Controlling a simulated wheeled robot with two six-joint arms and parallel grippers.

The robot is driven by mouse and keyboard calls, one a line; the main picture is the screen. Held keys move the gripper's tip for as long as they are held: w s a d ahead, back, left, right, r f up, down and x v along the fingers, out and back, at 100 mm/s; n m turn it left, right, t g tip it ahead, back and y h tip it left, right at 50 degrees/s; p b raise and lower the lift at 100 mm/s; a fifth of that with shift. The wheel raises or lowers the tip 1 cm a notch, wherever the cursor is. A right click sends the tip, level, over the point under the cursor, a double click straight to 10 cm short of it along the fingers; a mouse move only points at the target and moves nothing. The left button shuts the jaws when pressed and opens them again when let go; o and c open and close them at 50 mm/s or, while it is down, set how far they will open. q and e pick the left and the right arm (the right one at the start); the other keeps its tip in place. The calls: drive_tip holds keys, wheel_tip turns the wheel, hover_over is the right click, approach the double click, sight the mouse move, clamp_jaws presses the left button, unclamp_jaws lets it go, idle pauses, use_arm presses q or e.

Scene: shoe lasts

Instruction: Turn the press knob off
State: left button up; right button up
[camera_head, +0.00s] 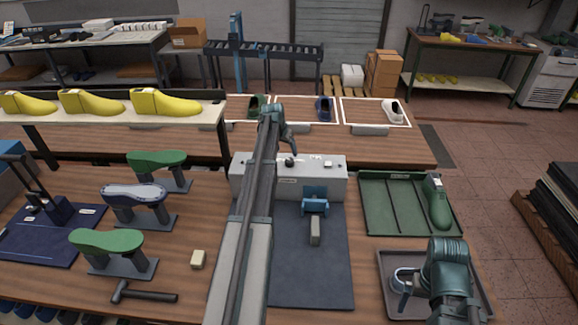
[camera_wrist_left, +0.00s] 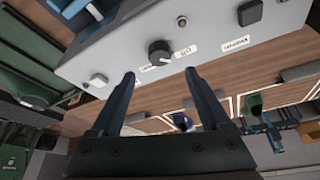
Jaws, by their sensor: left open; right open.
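The press's white control box (camera_head: 318,187) stands at the middle of the workbench. Its round black knob (camera_head: 289,161) is on the top face. My left gripper (camera_head: 291,151) is at the box, close by the knob. In the left wrist view the knob (camera_wrist_left: 160,51) shows a pale pointer mark and sits just beyond the open fingers (camera_wrist_left: 160,76), roughly in line with the gap between them. I cannot tell whether a finger touches it. Small labels lie beside the knob. My right gripper (camera_head: 404,289) is open and empty over a grey tray at the lower right.
A blue press part (camera_head: 315,198) is in front of the box over a dark mat (camera_head: 325,270). A green tray (camera_head: 382,208) holds a green last. Shoe forms on stands are at the left.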

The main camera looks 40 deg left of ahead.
sight(290, 160)
use_arm(q)
drive_tip(key=b+x, duration=0.6)
drive_tip(key=x, duration=0.2)
clamp_jaws()
drive_tip(key=shift+n+y, duration=0.3)
drive_tip(key=shift+n, duration=0.3)
